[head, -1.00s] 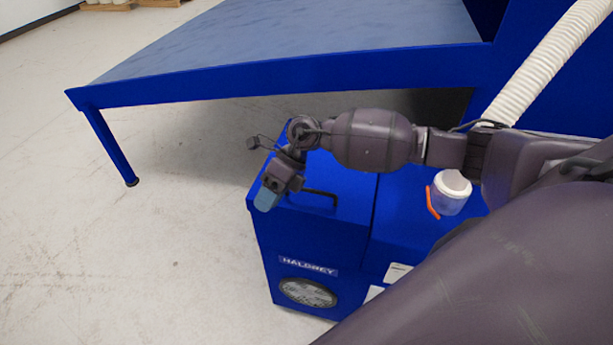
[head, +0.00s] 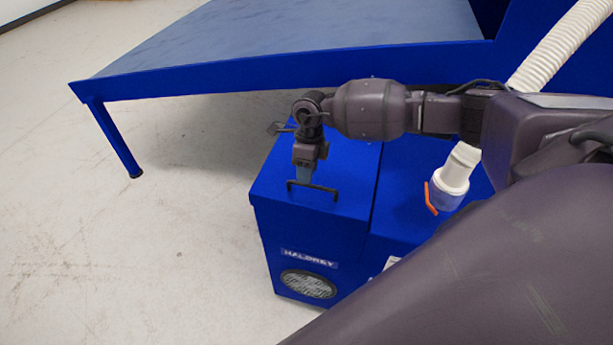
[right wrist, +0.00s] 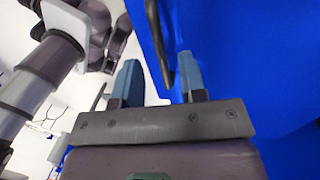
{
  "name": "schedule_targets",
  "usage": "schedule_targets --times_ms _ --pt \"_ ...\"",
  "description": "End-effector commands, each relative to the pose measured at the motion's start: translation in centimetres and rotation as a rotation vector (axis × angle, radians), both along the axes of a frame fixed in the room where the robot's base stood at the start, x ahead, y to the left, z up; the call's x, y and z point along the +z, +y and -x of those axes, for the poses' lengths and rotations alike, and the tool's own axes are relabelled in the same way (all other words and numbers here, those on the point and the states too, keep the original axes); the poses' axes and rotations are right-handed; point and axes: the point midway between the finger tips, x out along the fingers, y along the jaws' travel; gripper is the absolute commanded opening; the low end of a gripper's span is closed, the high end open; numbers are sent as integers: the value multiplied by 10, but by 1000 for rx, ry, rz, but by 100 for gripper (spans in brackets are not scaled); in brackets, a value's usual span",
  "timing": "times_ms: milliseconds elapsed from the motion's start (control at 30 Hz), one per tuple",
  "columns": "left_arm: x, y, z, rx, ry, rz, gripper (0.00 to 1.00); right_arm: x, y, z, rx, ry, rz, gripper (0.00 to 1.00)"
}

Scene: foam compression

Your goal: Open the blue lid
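The blue lid (head: 346,165) is shut, flat on top of the blue box. A black bar handle (head: 322,189) stands on it, near the front edge. My right gripper (head: 304,178) points down at the left end of the handle. In the right wrist view its two blue-grey fingers (right wrist: 160,78) are apart. The handle (right wrist: 158,40) runs between them, close to the right finger. I cannot tell whether it touches that finger. My left gripper is not in view.
A big blue table (head: 280,75) stands behind. A white ribbed hose (head: 560,45) is at the upper right. The floor left of the box is clear.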

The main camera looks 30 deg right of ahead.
Motion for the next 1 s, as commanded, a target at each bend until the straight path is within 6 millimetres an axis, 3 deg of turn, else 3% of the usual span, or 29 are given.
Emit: schedule_targets --times_ms 233,600,833,1000 --pt "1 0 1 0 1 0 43 -24 4 3 -1 1 -1 38" --pt "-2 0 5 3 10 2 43 -28 4 4 0 -1 -1 38" --pt "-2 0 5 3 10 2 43 -27 4 3 0 -1 -1 3" --pt "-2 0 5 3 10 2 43 -27 4 3 0 -1 -1 0"
